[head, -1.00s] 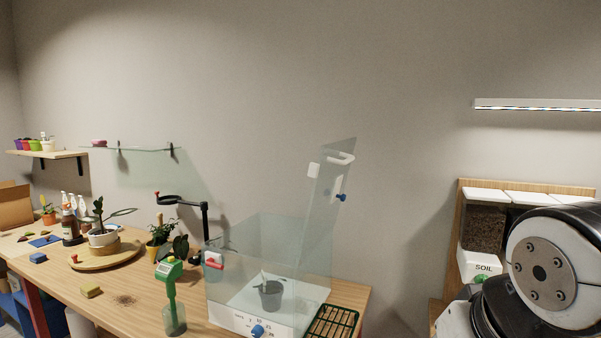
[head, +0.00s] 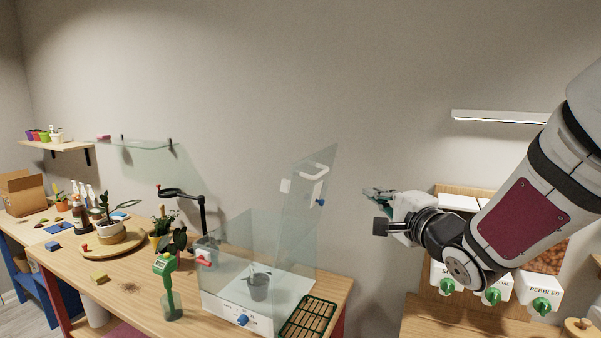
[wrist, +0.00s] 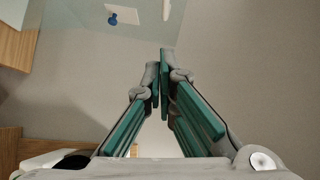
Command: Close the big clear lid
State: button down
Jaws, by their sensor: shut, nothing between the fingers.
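The big clear lid (head: 303,197) stands raised, tilted up at the right side of a clear propagator box (head: 254,245) on the wooden table. It carries a white handle and a blue knob. Part of the lid shows at the top of the wrist view (wrist: 75,8), with the blue knob (wrist: 113,19) on a white plate. A dark pot with a small plant (head: 259,286) is inside the box. My gripper (head: 368,193) is shut and empty, in the air to the right of the lid and apart from it. Its fingertips meet in the wrist view (wrist: 160,65).
A green wire rack (head: 308,318) lies at the box's right front. Dispensers (head: 495,290) stand at the right under my arm. The air between lid and gripper is clear.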

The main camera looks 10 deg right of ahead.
jog(key=w+a, duration=0.5)
jog(key=w, duration=0.7)
jog(key=shift+r, duration=0.15)
jog(key=shift+w+a, duration=0.1)
jog(key=shift+a, duration=0.1)
